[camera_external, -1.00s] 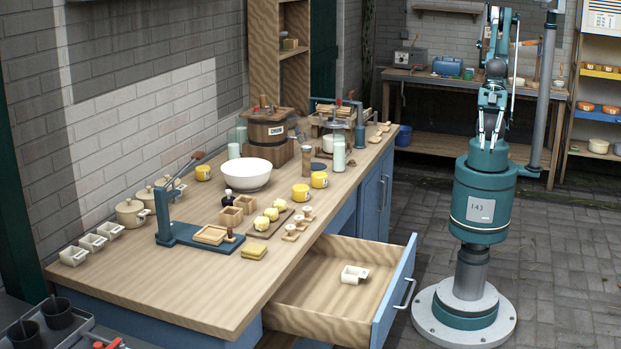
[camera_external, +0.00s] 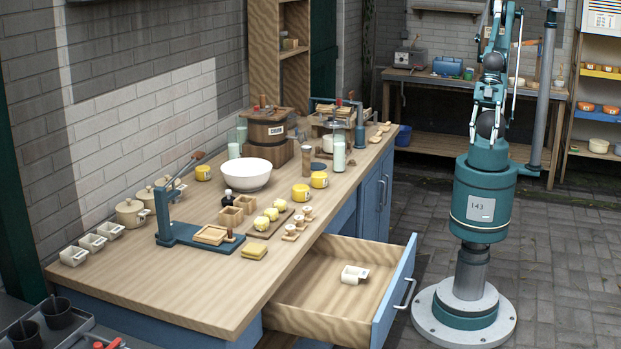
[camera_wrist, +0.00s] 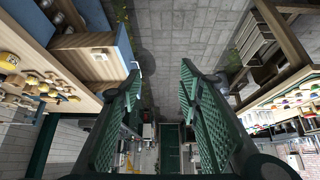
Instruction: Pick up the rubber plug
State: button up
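I cannot pick out the rubber plug for certain in either view.
The wooden bench (camera_external: 140,282) carries a wooden churn (camera_external: 267,133), yellow mugs, pots and a blue press (camera_external: 195,235). Its drawer (camera_external: 310,293) is pulled out, with a white cup (camera_external: 354,274) inside. A shelf (camera_wrist: 272,45) shows at right in the wrist view. The floor between is clear.

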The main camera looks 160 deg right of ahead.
jog(key=w+d+r+m+g+h+p, duration=0.1)
jog(key=w+d+r+m+p, duration=0.3)
jog(key=w+d, duration=0.8)
jog(key=w+d+r+m+g+h, duration=0.1)
jog(key=w+d+r, duration=0.5)
jog(key=w+d, duration=0.6)
jog(key=w+d+f+m+p, duration=0.15)
jog(key=w+d, duration=0.45)
jog(key=d, duration=0.6)
jog(key=m+g+h+p, duration=0.2)
jog(key=m+g+p, duration=0.1)
jog(key=m+p, duration=0.25)
send_over(233, 199)
notch_tip(233, 199, down, 21)
jog(key=shift+s+a+b, duration=0.4)
jog(key=shift+a+b, duration=0.05)
jog(key=shift+f, duration=0.1)
jog(key=shift+x, duration=1.15)
